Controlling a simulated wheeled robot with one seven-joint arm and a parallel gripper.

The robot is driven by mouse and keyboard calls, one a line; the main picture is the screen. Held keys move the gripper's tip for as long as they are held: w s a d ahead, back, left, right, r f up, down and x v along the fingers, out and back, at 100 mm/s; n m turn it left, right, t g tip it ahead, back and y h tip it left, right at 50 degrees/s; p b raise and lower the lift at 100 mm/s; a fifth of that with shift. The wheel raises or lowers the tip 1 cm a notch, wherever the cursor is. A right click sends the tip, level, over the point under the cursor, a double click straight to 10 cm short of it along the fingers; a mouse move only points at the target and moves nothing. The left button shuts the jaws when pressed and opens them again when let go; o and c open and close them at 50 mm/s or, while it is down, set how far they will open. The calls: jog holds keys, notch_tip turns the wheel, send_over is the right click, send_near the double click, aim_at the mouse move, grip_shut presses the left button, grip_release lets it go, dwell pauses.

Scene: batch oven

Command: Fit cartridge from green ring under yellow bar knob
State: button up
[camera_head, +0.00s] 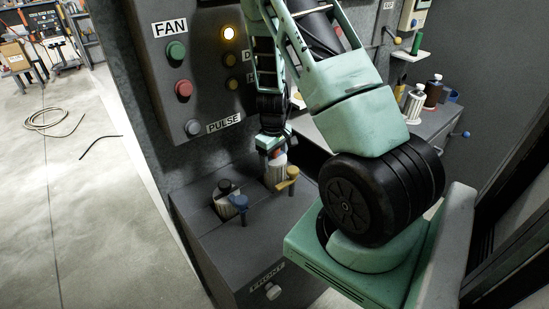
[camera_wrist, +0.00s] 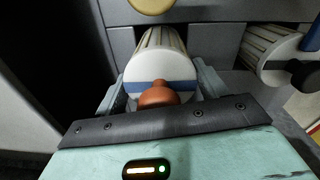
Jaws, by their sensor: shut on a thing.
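A white ribbed cartridge with a blue band and a red-brown knob (camera_wrist: 160,60) is between my gripper's (camera_wrist: 160,88) jaws in the wrist view. In the head view my gripper (camera_head: 273,145) is shut on this cartridge (camera_head: 275,172), upright over the grey box's top, right behind the yellow bar knob (camera_head: 288,178). I cannot tell how deep it sits or whether it touches the knob. The yellow knob also shows at the wrist view's top edge (camera_wrist: 150,5). No green ring is distinguishable.
Another cartridge (camera_head: 226,202) with a black knob stands in the box beside a blue bar knob (camera_head: 239,203). A button panel (camera_head: 185,75) rises behind. A white bottle-like item (camera_head: 413,106) and a dark red one (camera_head: 433,92) stand on the right-hand counter. A loose cable lies on the floor.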

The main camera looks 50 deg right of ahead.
jog(key=shift+f+b, duration=1.85)
jog(key=shift+f, duration=0.15)
dwell(1.7)
jog(key=o, duration=1.7)
jog(key=r, duration=1.7)
jog(key=shift+a+r, duration=0.2)
jog(key=shift+a, duration=0.1)
